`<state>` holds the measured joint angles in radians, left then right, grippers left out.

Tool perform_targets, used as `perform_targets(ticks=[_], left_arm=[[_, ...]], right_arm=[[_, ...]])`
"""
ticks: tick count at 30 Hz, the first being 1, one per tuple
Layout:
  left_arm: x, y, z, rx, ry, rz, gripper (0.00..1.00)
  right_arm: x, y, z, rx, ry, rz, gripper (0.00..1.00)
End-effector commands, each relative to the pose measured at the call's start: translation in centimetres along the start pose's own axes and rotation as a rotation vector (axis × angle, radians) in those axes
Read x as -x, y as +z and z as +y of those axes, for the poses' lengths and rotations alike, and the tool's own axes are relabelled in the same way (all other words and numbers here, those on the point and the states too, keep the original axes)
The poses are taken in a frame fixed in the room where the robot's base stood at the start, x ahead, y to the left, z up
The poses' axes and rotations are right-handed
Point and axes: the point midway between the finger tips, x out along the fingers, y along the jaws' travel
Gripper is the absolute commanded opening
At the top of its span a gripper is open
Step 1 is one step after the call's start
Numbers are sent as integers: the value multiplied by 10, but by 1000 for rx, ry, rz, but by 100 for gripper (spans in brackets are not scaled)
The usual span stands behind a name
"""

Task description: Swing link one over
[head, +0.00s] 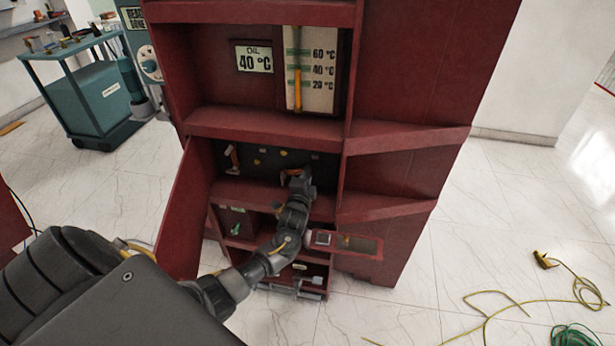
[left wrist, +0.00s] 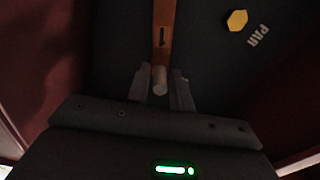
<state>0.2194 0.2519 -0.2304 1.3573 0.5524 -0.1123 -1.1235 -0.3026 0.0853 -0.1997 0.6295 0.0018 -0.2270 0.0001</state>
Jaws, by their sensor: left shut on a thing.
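My left gripper (head: 296,174) reaches into the middle compartment of the red cabinet (head: 270,125). In the left wrist view its two fingers (left wrist: 160,92) are closed around a grey round peg at the lower end of a copper-coloured link (left wrist: 164,30). The link runs straight up in that view, against a dark panel (left wrist: 110,35). A yellow hexagonal stud (left wrist: 237,20) sits to the right of the link, with the letters "PAR" beside it. In the head view another link (head: 232,157) shows at the left of the panel. The gripper hides the held link there. My right gripper is not in view.
The compartment's door (head: 186,215) hangs open at the left. A small red flap (head: 358,246) sticks out near my forearm. A yellow cable (head: 490,312) lies on the floor at right.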

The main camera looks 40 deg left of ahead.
Motion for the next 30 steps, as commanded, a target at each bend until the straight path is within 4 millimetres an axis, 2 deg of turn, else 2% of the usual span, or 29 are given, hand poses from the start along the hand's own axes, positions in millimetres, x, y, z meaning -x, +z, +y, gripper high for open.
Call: perform_targets(ticks=[1,2,4,12,16,30], left_arm=[[-2,3,-3,-4,-5,-6,0],[-2,3,-3,-3,-5,-6,26],[-1,3,-2,-3,-4,-5,35],[0,0,0,0,0,-1,35],[10,0,1,0,2,0,35],[94,2,0,0,1,-3,35]], right_arm=[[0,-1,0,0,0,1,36],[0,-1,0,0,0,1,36],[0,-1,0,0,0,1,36],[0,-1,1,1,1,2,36],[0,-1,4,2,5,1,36],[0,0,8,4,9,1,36]])
